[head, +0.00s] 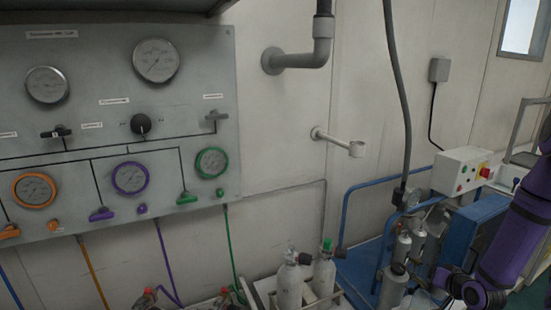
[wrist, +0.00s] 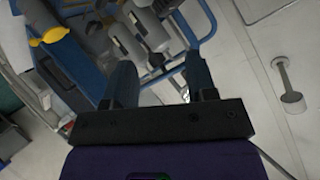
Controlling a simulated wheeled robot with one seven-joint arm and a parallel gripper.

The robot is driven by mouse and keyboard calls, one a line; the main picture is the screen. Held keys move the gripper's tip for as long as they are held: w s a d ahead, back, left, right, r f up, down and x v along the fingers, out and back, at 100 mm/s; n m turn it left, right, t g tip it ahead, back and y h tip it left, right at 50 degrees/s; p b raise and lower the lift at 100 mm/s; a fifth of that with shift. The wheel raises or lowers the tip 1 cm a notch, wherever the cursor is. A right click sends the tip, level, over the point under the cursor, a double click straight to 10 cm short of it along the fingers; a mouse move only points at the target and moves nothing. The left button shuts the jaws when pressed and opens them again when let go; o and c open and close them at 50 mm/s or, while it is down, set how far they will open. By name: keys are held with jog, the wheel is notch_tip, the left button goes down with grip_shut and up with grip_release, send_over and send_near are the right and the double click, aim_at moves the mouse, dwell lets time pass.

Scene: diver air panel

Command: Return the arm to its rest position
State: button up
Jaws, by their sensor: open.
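My purple arm (head: 512,240) reaches in at the lower right of the head view, in front of the blue compressor frame. Its end is dark and partly cut off there, so I cannot make out the fingers in that view. In the wrist view my gripper (wrist: 161,78) shows two dark fingers spread apart, with nothing between them. Beyond the fingers are the grey cylinders and the blue frame, seen at a tilt. The fingers appear apart from these things, though the exact distance is unclear.
The gauge panel (head: 110,170) with coloured gauges fills the left. Cylinders (head: 290,284) stand at the lower middle. A white control box (head: 461,172) with a red button is near my arm. A pipe bracket (head: 337,141) sticks out from the wall; it also shows in the wrist view (wrist: 285,85).

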jog(key=a+r+n+g+h, duration=0.1)
jog(key=a+r+n+g, duration=0.15)
jog(key=r, duration=0.85)
jog(key=a+r+n+g+h, duration=0.1)
jog(key=a+r+h, duration=0.15)
jog(key=r, duration=0.85)
jog(key=s+a+r+g, duration=0.2)
jog(key=s+a+r, duration=0.6)
jog(key=r, duration=0.4)
jog(key=s+a+r, duration=0.2)
jog(key=s+a, duration=0.1)
jog(key=s, duration=0.3)
jog(key=s+a+r+n+g+y, duration=0.1)
jog(key=s+a+r, duration=0.2)
jog(key=s, duration=0.4)
jog(key=s+a+r+y, duration=0.1)
jog(key=s+a+r, duration=0.2)
jog(key=s, duration=0.3)
jog(key=shift+s+a+n, duration=0.3)
jog(key=shift+n, duration=0.05)
jog(key=shift+g, duration=0.25)
